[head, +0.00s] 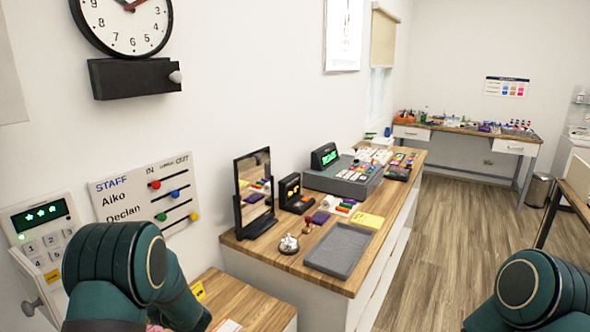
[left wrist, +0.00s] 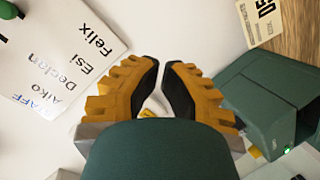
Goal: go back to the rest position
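My left gripper (left wrist: 161,63) shows in the left wrist view, with orange ribbed fingers and black inner pads. Its fingertips almost meet, and I see nothing held between them. In the left wrist view it is in front of a pale wall surface, beside the white staff board (left wrist: 55,50). In the head view my left arm stands at the lower left, in front of the wall, and its gripper is hidden. My right arm shows at the lower right of the head view, and its gripper is out of the picture.
A white keypad (head: 45,240) and the staff board (head: 147,197) are close to my left arm. A wooden counter (head: 262,254) holds a mirror (head: 254,192), grey tray (head: 340,250), bell (head: 289,244) and cash register (head: 343,176). Open floor (head: 440,255) lies to the right.

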